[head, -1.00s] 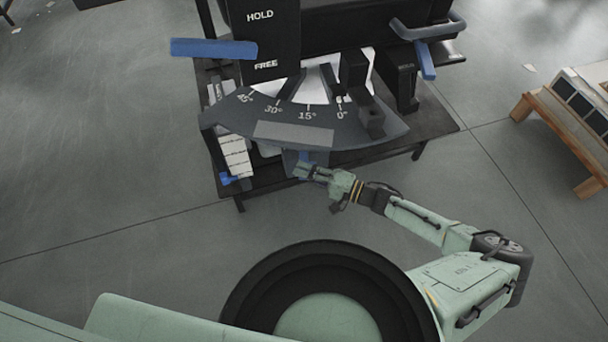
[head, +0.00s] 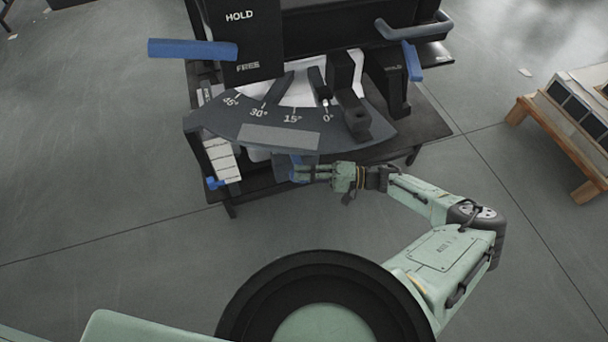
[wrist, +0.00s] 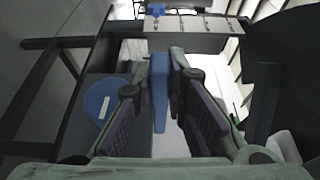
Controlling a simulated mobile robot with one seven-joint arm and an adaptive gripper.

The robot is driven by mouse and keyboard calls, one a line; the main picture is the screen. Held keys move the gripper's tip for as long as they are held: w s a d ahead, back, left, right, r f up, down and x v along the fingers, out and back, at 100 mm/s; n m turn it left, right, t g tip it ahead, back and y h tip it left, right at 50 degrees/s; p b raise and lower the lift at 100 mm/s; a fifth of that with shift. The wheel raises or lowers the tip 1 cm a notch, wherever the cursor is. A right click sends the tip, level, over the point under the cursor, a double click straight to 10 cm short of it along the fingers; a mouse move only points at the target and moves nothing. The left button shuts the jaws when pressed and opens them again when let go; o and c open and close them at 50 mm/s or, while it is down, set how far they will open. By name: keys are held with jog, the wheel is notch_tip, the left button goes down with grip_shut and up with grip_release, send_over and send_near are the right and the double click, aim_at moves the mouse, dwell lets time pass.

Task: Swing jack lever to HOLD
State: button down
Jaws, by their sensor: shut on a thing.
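A blue lever (head: 298,162) hangs below the front of the dark angle plate. In the wrist view the blue lever (wrist: 160,90) stands upright between the two fingers. My gripper (head: 298,174) is shut on it, reaching in from the right; the fingers also show in the wrist view (wrist: 160,72). The lever's upper end and pivot are hidden under the plate in the head view. A black panel (head: 240,45) is marked HOLD above and FREE below. A blue handle (head: 192,49) sticks out to its left, nearer the FREE mark.
The angle plate (head: 278,138) is marked from 0° to 45°. A wooden pallet with panels (head: 575,115) stands far right. Open floor lies in front of the bench.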

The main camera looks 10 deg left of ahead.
jog(key=shift+w, duration=0.1)
jog(key=c, duration=1.6)
grip_release()
jog(key=shift+d, duration=0.15)
jog(key=w+d, duration=0.1)
jog(key=d, duration=1)
jog(key=shift+w+d, duration=0.15)
jog(key=shift+d, duration=0.25)
